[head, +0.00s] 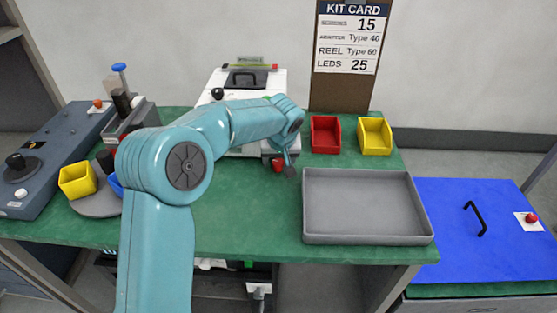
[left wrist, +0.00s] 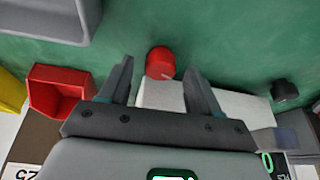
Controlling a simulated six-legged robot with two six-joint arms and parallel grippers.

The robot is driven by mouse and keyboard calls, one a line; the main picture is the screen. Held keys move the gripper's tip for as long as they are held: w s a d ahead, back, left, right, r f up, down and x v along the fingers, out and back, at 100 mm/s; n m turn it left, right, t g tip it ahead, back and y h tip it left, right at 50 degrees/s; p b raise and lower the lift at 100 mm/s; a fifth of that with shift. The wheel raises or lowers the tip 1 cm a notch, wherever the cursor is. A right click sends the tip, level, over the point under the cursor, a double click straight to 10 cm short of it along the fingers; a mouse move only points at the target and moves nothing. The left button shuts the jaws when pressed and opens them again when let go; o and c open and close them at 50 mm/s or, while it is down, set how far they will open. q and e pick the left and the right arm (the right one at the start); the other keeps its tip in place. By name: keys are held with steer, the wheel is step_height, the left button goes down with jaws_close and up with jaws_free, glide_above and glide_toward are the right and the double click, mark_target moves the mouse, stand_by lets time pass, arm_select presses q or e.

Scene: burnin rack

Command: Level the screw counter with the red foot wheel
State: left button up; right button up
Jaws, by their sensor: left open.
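The screw counter (head: 212,95) is a white machine at the back middle of the green bench, partly hidden behind my left arm. Its red foot wheel (head: 277,165) shows at its front right corner in the head view. In the left wrist view the red foot wheel (left wrist: 160,62) shows near the fingertips, by the white corner of the counter (left wrist: 162,95). My left gripper (head: 287,168) is open; in the left wrist view its fingers (left wrist: 158,70) stand on either side of the wheel's position, with no clear contact. My right gripper is not in view.
A red bin (head: 325,134) and a yellow bin (head: 374,136) stand right of the counter. A large grey tray (head: 368,239) lies at the front right. A black foot (left wrist: 284,90) shows on the bench. Green bench left of the tray is clear.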

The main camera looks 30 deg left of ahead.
arm_select(q)
steer(key=shift+a+f, duration=0.1)
steer(key=shift+f, duration=0.25)
steer(key=shift+w, duration=0.1)
steer(key=c, duration=1)
steer(key=shift+c, duration=0.2)
